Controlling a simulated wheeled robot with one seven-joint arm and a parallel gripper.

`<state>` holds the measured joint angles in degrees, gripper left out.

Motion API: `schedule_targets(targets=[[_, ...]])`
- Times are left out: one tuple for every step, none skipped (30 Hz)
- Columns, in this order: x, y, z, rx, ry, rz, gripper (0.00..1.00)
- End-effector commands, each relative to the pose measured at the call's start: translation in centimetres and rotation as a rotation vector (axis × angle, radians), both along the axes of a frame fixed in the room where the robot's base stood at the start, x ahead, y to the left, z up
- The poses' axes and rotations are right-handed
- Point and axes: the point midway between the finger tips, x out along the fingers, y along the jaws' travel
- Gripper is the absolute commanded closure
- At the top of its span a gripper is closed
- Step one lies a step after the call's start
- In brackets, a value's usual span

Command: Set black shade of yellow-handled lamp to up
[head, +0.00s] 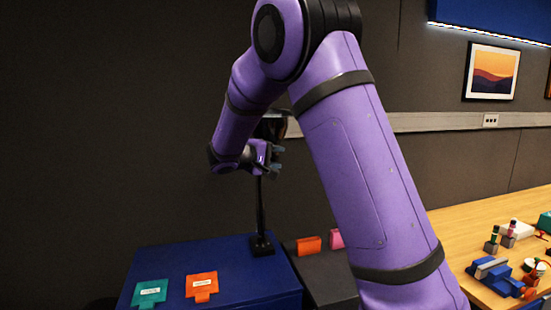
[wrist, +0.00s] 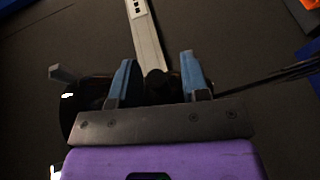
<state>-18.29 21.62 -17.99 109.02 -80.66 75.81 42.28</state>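A lamp stands on the blue-topped surface, with a black base (head: 262,246) and a thin upright black pole (head: 261,205). Its dark shade (head: 270,127) is at the top of the pole, partly hidden by my arm. My gripper (head: 277,161) is at shade height, close to it. In the wrist view my gripper (wrist: 157,78) has its two blue fingers apart, with a dark rounded part between them. A glossy dark shade part (wrist: 70,108) shows behind the left finger, and the pole (wrist: 270,78) runs off to the right. I see no yellow handle.
A teal tag (head: 149,292) and an orange tag (head: 201,286) lie on the blue surface (head: 235,262). An orange block (head: 309,245) and a pink block (head: 336,238) are right of the lamp. A wooden table (head: 475,220) with several small items is at right.

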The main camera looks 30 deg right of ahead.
Motion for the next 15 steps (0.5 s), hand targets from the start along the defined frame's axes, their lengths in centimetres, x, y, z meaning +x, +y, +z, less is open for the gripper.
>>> schedule_targets(targets=[[0.0, 0.0, 0.0, 0.000, 0.000, 0.001, 0.58], [0.0, 0.1, 0.0, 0.000, -0.001, 0.001, 0.58], [0.0, 0.2, 0.1, 0.000, -0.001, 0.001, 0.58], [0.0, 0.3, 0.1, 0.000, -0.001, 0.002, 0.58], [0.0, 0.5, 0.1, 0.000, -0.001, 0.002, 0.58], [0.0, 0.9, 0.2, 0.000, -0.001, 0.002, 0.58], [-0.1, 1.3, 0.2, 0.001, -0.002, 0.003, 0.58], [-0.1, 1.7, 0.3, 0.001, -0.002, 0.003, 0.58], [-0.2, 2.3, 0.4, 0.000, -0.003, 0.004, 0.58], [-0.3, 2.8, 0.5, 0.000, -0.003, 0.004, 0.58], [-0.3, 3.4, 0.6, 0.001, -0.003, 0.005, 0.58], [-0.4, 4.2, 0.8, 0.001, -0.003, 0.005, 0.58], [-0.5, 4.8, 0.8, 0.001, -0.003, 0.004, 0.58], [-0.5, 5.4, 0.9, 0.001, -0.003, 0.005, 0.58], [-0.6, 6.1, 1.1, 0.000, -0.003, 0.004, 0.58]])
